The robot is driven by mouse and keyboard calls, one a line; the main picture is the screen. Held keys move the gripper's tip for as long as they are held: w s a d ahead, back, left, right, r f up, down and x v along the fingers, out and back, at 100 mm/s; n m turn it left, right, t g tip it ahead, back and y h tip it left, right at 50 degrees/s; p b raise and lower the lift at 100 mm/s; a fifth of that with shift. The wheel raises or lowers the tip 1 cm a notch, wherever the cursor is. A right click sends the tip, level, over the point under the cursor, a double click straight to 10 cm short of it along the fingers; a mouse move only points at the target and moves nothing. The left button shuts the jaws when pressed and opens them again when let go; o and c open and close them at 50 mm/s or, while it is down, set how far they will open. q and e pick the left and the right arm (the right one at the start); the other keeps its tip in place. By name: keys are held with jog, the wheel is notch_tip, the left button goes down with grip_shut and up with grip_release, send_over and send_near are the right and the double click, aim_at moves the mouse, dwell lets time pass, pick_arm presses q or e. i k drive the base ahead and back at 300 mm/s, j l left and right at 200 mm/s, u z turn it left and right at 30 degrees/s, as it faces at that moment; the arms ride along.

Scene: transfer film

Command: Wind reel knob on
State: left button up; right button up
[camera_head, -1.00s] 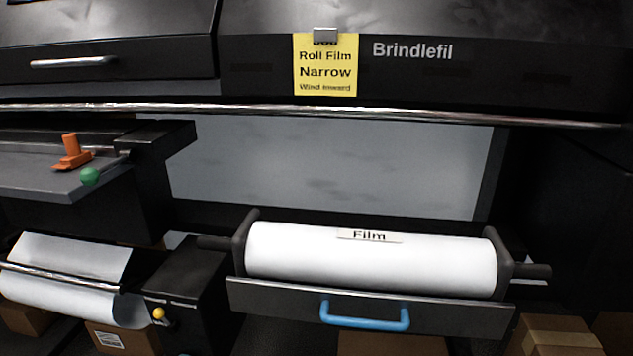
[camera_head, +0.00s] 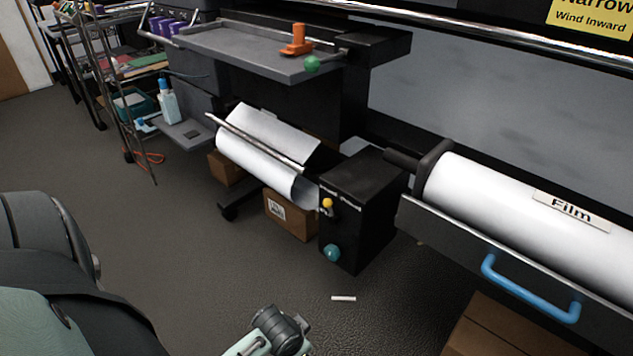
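A black control box (camera_head: 360,215) stands on the floor beside the paper roll, right of centre. It carries a small yellow knob (camera_head: 327,203) near its top front edge and a round teal knob (camera_head: 332,253) lower on its front. Small lettering by the yellow knob is too small to read. A white film roll (camera_head: 520,200) labelled "Film" lies in an open drawer with a blue handle (camera_head: 530,290) at the right. Parts of my arm show at the left and bottom edges, but the fingers of neither gripper are in view.
A grey shelf (camera_head: 250,50) with an orange lever (camera_head: 297,40) and green ball knob (camera_head: 312,64) juts out above a white paper roll (camera_head: 255,165). Cardboard boxes (camera_head: 290,217) sit below. A small white piece (camera_head: 344,298) lies on the floor. Floor at left centre is clear.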

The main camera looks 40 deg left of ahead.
aim_at(331, 252)
jog(key=u, duration=1.1)
